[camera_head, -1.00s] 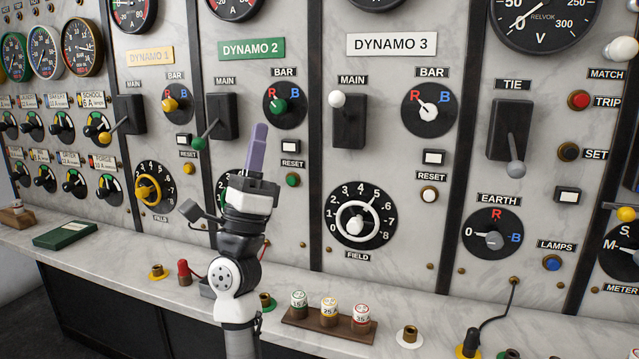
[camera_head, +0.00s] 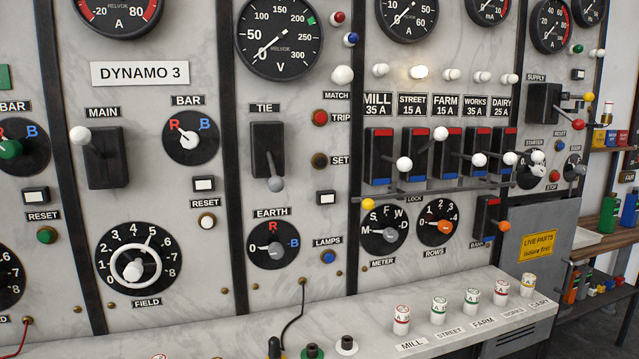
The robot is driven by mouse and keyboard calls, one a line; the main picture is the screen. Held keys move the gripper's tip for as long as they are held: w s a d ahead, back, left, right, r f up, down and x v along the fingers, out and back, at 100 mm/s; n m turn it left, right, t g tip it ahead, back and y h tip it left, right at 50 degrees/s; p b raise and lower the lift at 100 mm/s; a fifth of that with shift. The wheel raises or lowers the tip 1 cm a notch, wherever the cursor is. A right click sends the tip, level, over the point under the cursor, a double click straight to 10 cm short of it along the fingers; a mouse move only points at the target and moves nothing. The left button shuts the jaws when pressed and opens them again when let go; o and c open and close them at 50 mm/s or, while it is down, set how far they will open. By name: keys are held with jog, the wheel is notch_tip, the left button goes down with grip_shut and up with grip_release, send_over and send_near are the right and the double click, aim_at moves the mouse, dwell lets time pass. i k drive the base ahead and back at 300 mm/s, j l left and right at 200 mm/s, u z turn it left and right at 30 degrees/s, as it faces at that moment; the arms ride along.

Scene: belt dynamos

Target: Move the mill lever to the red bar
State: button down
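The mill lever is a white ball knob (camera_head: 403,163) on a dark arm, standing out from the black mill switch (camera_head: 378,150) under the label "MILL 35 A". The knob sits about midway between the switch's red bar (camera_head: 379,132) at the top and its blue bar (camera_head: 380,182) at the bottom. My gripper is out of view, so its state and its distance from the lever do not show.
The street knob (camera_head: 440,133) stands higher beside the mill lever; the farm knob (camera_head: 479,159) is further right. A horizontal lock rod (camera_head: 440,195) with a yellow end knob (camera_head: 368,204) runs below. The marble ledge (camera_head: 400,320) juts out underneath, carrying fuses.

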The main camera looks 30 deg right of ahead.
aim_at(405, 164)
jog(key=z, duration=1.35)
jog(key=i+l+z, duration=0.15)
jog(key=i, duration=0.2)
jog(key=i+z, duration=0.2)
jog(key=i, duration=0.15)
